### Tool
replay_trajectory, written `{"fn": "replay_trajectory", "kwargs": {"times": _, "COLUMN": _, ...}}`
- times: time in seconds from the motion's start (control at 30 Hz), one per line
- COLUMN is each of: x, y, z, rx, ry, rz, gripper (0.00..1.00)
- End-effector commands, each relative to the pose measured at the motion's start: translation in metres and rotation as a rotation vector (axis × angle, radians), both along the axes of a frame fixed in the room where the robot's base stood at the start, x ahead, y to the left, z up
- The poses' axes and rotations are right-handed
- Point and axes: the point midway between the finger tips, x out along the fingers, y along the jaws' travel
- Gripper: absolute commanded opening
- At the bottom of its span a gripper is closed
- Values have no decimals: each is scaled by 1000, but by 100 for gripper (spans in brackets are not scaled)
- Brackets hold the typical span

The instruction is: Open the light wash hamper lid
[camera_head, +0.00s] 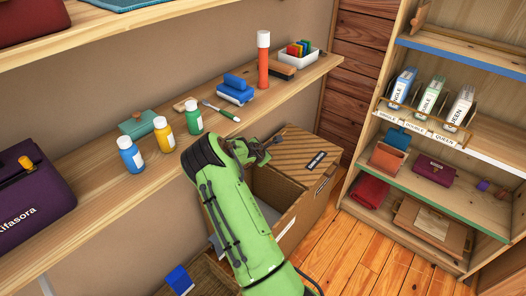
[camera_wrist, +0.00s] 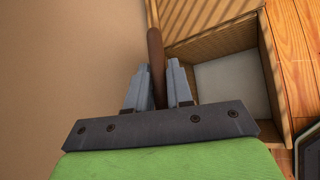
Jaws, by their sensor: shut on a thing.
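The wooden hamper (camera_head: 312,212) stands below the wall shelf, with a pale label on its front. Its near compartment is uncovered, and its pale floor (camera_wrist: 225,85) shows in the wrist view. A closed slatted lid (camera_head: 298,147) with a dark label covers the far part. My gripper (camera_head: 262,152) is above the hamper's wall side. In the wrist view my gripper (camera_wrist: 157,78) is shut on a dark brown bar (camera_wrist: 155,42), which looks like a lid handle. The lid panel itself is hidden, so I cannot tell its exact angle.
The wall shelf (camera_head: 85,185) with bottles and stationery runs close beside my arm. A shelf unit (camera_head: 455,190) stands at the right. Bare wooden floor (camera_head: 350,255) lies between it and the hamper. A blue object (camera_head: 179,279) is low at the left of my arm.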

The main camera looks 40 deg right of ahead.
Motion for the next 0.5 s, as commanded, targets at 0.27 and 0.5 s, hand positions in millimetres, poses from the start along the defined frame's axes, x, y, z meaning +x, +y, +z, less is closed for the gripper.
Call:
{"fn": "replay_trajectory", "kwargs": {"times": 0.27, "x": 1, "y": 1, "z": -1, "rx": 3, "ry": -3, "rz": 3, "gripper": 36}}
{"fn": "replay_trajectory", "kwargs": {"times": 0.5, "x": 0, "y": 1, "z": -1, "rx": 2, "ry": 0, "rz": 2, "gripper": 41}}
